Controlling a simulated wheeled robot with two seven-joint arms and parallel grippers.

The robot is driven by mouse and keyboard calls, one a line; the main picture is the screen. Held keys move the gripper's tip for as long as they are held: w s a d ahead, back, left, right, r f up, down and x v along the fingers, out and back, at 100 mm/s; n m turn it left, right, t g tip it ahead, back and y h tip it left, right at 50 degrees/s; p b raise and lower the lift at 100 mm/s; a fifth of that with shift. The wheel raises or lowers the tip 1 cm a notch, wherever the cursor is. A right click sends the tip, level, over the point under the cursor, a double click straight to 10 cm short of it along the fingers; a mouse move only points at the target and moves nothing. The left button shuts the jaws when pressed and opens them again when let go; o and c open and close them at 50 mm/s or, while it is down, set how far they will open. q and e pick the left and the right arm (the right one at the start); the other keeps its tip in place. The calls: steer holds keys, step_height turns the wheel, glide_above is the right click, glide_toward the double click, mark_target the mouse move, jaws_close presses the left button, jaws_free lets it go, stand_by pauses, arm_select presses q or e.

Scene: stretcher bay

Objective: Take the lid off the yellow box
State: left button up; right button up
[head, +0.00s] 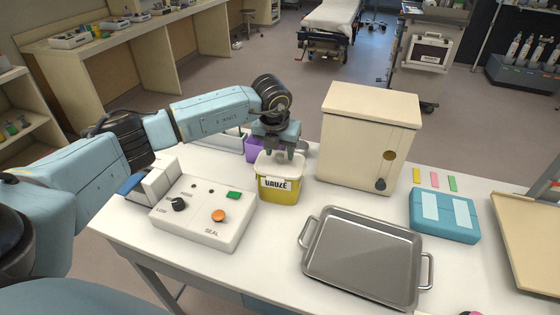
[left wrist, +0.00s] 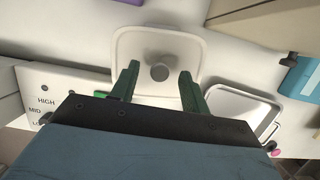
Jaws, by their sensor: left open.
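The yellow box (head: 279,195) stands upright on the white table, with a "GAUZE" label on its front. Its pale lid (head: 265,160) sits on top. In the left wrist view the lid (left wrist: 135,50) is a rounded square with a round grey knob (left wrist: 159,72) at its middle. My left gripper (head: 281,154) is right over the lid, pointing down. In the left wrist view its green fingers (left wrist: 158,72) are apart, one to each side of the knob in the picture. I cannot tell whether they touch anything. My right gripper is not in view.
A sealing device (head: 205,212) with knobs stands left of the box. A purple container (head: 252,149) is behind it. A tall cream cabinet (head: 365,145) stands to the right. A metal tray (head: 365,250) lies in front right, near a blue case (head: 445,235).

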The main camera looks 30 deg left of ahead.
arm_select(q)
steer(key=shift+f, duration=0.3)
steer(key=shift+c, duration=0.4)
steer(key=shift+w, duration=0.1)
jaws_close()
